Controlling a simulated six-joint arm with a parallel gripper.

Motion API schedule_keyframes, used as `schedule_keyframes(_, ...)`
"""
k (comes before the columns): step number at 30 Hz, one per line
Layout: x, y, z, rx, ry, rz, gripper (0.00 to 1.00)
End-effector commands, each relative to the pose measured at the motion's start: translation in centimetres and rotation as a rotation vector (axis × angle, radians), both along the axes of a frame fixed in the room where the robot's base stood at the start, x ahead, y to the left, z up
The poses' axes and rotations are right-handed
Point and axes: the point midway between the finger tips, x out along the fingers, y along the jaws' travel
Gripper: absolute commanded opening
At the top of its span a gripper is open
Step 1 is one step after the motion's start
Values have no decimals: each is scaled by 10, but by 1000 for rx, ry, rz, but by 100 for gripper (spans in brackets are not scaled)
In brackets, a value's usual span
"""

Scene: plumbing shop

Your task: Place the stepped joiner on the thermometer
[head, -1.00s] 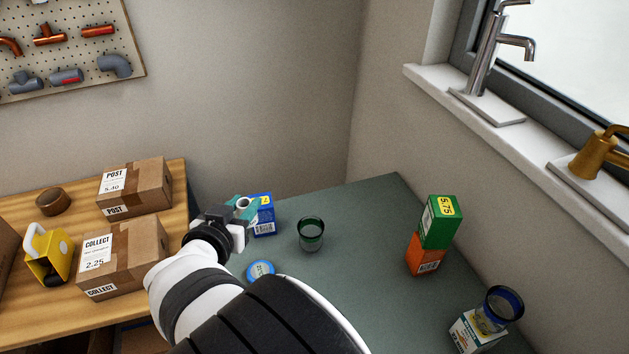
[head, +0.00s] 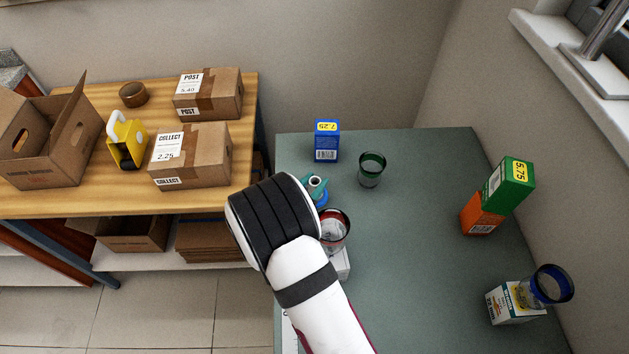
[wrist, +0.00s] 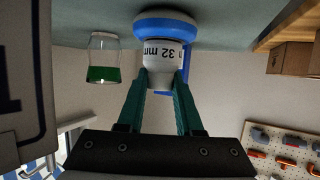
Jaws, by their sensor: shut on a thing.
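The stepped joiner (wrist: 160,51) is a pale grey-white piece marked "32 mm", upright between my gripper's teal fingers (wrist: 162,80) in the wrist view. My gripper is shut on it. Its open top end (head: 316,181) shows between the teal fingers (head: 310,188) in the head view. The thermometer looks to be the round blue-rimmed disc (wrist: 165,20) lying on the bench, directly at the joiner's far end. Its blue edge also shows in the head view (head: 323,199), partly hidden by my arm. I cannot tell whether joiner and disc touch.
A blue box (head: 326,142) and green-rimmed glass (head: 371,170) stand behind. The bench middle is clear.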

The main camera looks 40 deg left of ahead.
Motion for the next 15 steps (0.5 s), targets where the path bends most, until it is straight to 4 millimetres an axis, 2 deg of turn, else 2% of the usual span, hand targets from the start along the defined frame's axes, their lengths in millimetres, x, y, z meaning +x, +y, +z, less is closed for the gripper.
schedule_keyframes(6,0,0,-2,-1,0,0,0)
schedule_keyframes(7,0,0,-2,-1,0,0,38)
schedule_keyframes(11,0,0,-2,-1,0,0,62)
schedule_keyframes(12,0,0,-2,-1,0,0,65)
schedule_keyframes(15,0,0,-2,-1,0,0,65)
